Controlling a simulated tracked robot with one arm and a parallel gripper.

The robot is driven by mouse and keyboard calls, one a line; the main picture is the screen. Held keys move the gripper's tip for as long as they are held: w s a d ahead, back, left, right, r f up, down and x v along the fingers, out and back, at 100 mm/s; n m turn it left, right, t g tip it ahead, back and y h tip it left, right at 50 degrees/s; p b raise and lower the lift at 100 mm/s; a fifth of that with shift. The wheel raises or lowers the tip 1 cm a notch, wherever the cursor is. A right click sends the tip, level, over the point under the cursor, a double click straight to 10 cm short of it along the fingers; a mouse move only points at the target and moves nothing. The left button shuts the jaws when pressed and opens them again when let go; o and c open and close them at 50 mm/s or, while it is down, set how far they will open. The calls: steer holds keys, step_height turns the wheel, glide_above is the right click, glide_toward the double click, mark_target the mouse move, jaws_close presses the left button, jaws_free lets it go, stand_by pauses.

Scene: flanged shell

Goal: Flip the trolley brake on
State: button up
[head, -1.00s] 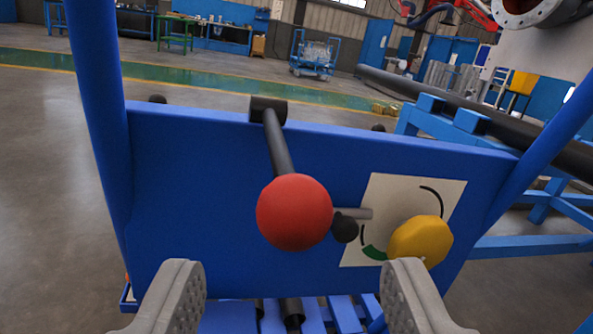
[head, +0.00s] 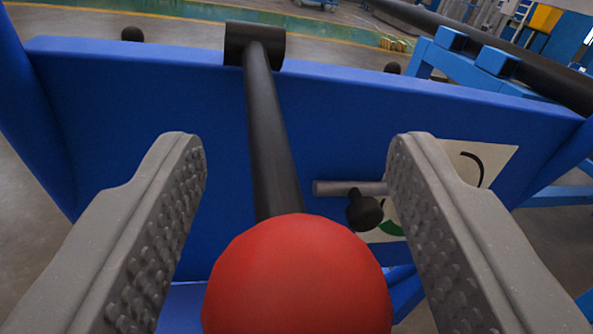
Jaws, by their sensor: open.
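The trolley's blue panel (head: 160,95) fills the middle of the head view. A black lever (head: 268,140) hangs from a black pivot (head: 254,45) at the panel's top edge and ends in a large red ball knob (head: 298,280). My gripper (head: 295,150) is open, with one grey finger on each side of the lever and knob. I see no clear contact with the knob. A grey pin with a black knob (head: 363,210) sticks out right of the lever, partly behind my right finger. The white plate (head: 490,160) with a black arc and green mark is partly hidden by that finger.
Blue frame tubes (head: 25,110) flank the panel. A blue stand (head: 450,62) carrying a long dark pipe (head: 535,75) is at the back right. Open floor with a green, yellow-edged strip (head: 150,10) lies behind.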

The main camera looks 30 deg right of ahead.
mark_target(298, 196)
jaws_close()
steer(key=shift+r, duration=0.15)
step_height(298, 196, up, 3)
steer(key=g+y+p, duration=0.1)
steer(key=g+p, duration=0.1)
steer(key=p, duration=0.2)
steer(key=shift+w+n, duration=0.1)
steer(key=shift+n, duration=0.2)
steer(key=r+g+p, duration=0.1)
steer(key=g+p, duration=0.1)
steer(key=w+r+g+y+p, duration=0.1)
steer(key=p, duration=0.1)
steer(key=shift+d+r+g, duration=0.1)
steer(key=shift+r+g, duration=0.2)
steer(key=shift+g, duration=0.1)
steer(key=shift+w+d+r+p, duration=0.15)
steer(key=shift+w+r+p, duration=0.55)
steer(key=shift+r+p, duration=0.3)
steer(key=shift+r, duration=0.1)
